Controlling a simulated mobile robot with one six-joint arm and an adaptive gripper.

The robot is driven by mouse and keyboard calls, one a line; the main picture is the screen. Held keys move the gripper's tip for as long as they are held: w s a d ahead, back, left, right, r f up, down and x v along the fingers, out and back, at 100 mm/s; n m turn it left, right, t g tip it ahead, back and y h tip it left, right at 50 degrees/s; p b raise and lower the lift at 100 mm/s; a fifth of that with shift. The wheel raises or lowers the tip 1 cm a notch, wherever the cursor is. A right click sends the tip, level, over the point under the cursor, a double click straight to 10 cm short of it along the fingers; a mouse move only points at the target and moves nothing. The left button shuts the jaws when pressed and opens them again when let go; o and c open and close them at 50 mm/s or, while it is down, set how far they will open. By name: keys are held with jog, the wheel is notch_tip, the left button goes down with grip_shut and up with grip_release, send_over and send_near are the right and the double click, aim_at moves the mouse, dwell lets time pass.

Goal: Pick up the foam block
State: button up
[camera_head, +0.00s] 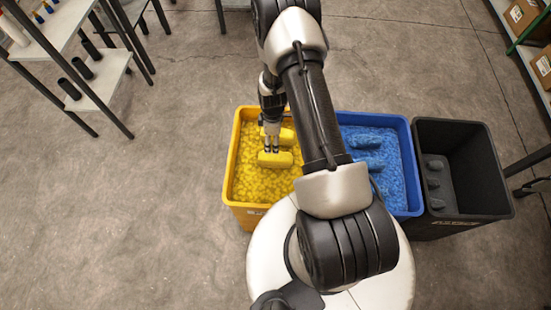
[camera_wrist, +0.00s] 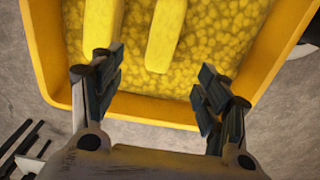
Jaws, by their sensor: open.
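A yellow foam block (camera_head: 275,160) lies on yellow foam pieces in the yellow bin (camera_head: 229,180). A second yellow block (camera_head: 288,136) lies behind it, partly hidden by my arm. My gripper (camera_head: 271,149) points down over the bin, right by the nearer block. In the wrist view my gripper (camera_wrist: 158,90) is open and empty, with its two fingers wide apart. One yellow block (camera_wrist: 166,35) shows ahead of the gap between the fingers, and another yellow block (camera_wrist: 101,25) is beyond the left finger. I cannot tell whether a fingertip touches a block.
A blue bin (camera_head: 412,190) with blue pieces and blocks stands to the right, partly behind my arm. A black bin (camera_head: 485,165) with dark grey blocks stands beside it. The yellow bin's rim (camera_wrist: 160,118) runs below the fingers. Shelves (camera_head: 95,75) stand at upper left; open floor lies left.

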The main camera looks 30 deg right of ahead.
notch_tip(320, 180, down, 11)
jog(key=b, duration=0.3)
jog(key=shift+f, duration=0.15)
jog(key=f+b, duration=0.1)
jog(key=f, duration=0.2)
jog(key=s+f+b, duration=0.1)
jog(key=f, duration=0.1)
jog(key=shift+d+f+b, duration=0.15)
jog(key=shift+d+b, duration=0.15)
jog(key=shift+c, duration=0.5)
jog(key=c, duration=1.1)
jog(key=shift+o, duration=0.2)
jog(key=shift+r, duration=0.2)
